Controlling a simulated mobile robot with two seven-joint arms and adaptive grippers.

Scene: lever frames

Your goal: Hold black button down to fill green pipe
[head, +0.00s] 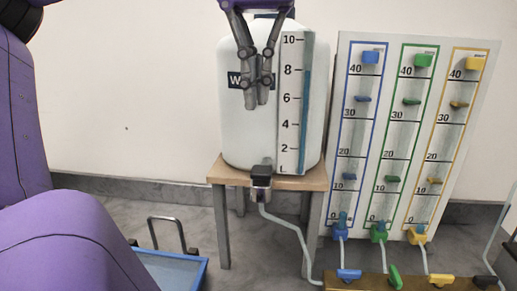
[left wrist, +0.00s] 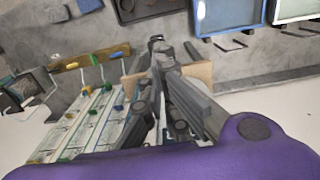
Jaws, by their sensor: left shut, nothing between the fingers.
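The black button (head: 261,172) sits on top of a small tap at the front edge of the wooden stand, below the white tank (head: 237,135). My left gripper (head: 257,104) is shut and empty. It hangs in front of the tank, above the button and apart from it in the picture. The green pipe (head: 401,150) is the middle of three scaled pipes on the white board. It has two green markers, and blue shows only near its bottom. My left gripper's fingers also show in the left wrist view (left wrist: 160,52). My right gripper is not in view.
The blue pipe (head: 358,135) and yellow pipe (head: 444,145) flank the green one. A wooden bar below has a blue handle (head: 348,274), a green handle (head: 395,276) turned differently, and a yellow handle (head: 441,280). A hose (head: 290,226) runs down from the tap. A blue-rimmed tray (head: 178,268) stands lower left.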

